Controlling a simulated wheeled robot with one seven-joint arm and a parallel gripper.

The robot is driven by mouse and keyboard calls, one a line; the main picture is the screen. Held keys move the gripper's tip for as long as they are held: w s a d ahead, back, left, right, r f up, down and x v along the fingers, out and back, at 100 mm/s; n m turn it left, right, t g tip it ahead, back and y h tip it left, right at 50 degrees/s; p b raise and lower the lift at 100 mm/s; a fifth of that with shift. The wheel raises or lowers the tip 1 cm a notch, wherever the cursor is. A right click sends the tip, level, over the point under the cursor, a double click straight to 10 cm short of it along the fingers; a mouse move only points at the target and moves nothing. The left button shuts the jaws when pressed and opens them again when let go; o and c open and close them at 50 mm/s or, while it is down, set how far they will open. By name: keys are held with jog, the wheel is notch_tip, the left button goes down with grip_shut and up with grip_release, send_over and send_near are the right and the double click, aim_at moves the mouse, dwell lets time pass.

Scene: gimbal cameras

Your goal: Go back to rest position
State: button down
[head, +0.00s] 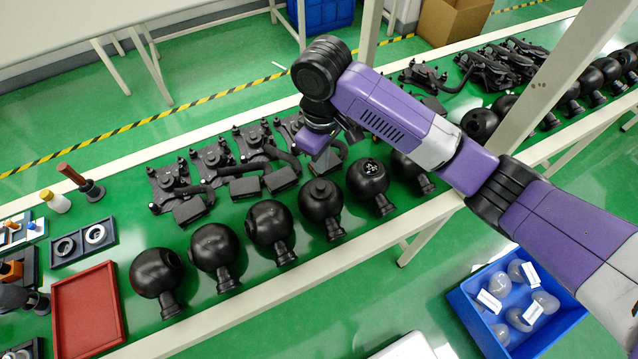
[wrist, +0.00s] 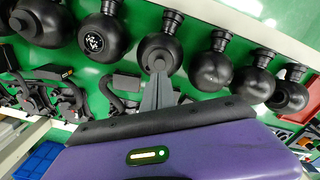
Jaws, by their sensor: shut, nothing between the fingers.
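My purple arm reaches from the right over the green workbench in the head view. My gripper (head: 326,160) points down above the bench, between the row of black round camera housings and the row of flat black gimbal parts. In the wrist view my gripper's grey fingers (wrist: 158,92) are together with nothing between them. Their tips lie in front of a black round housing (wrist: 162,52); I cannot tell whether they touch it.
Black housings (head: 270,222) line the bench's near side and gimbal parts (head: 210,160) its far side. A red tray (head: 88,310) is at the left. A blue bin (head: 470,318) with clear domes stands below right. A white post (head: 545,75) rises beside my arm.

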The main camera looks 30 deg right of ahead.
jog(key=w+a+r+t+y, duration=0.2)
jog(key=w+a+r+t, duration=0.15)
jog(key=w, duration=0.35)
jog(key=w+a+r+m+t+y+b, duration=0.25)
jog(key=a+r+t+y, duration=0.25)
jog(key=a+r+t, duration=0.65)
jog(key=s+d+f+m+t+h+b, duration=0.1)
jog(key=s+d+f+m+h, duration=0.2)
jog(key=s, duration=0.4)
jog(key=s+d+f+m+t+h, duration=0.1)
jog(key=s+d+m+t+h, duration=0.15)
jog(key=s+d, duration=0.35)
jog(key=s+d+f+m+t+h+b, duration=0.1)
jog(key=s+d+f+m+h, duration=0.15)
jog(key=s, duration=0.55)
jog(key=s+d+f+n+g+b, duration=0.1)
jog(key=s+f, duration=0.1)
jog(key=s, duration=0.5)
jog(key=s+d+f+n+g+b, duration=0.1)
jog(key=s+f+n+g, duration=0.1)
jog(key=s, duration=0.6)
jog(key=s+d+f+n+g+y+b, duration=0.1)
jog(key=s+f, duration=0.3)
jog(key=s, duration=0.4)
jog(key=shift+d+f+g, duration=0.25)
jog(key=shift+g, duration=0.1)
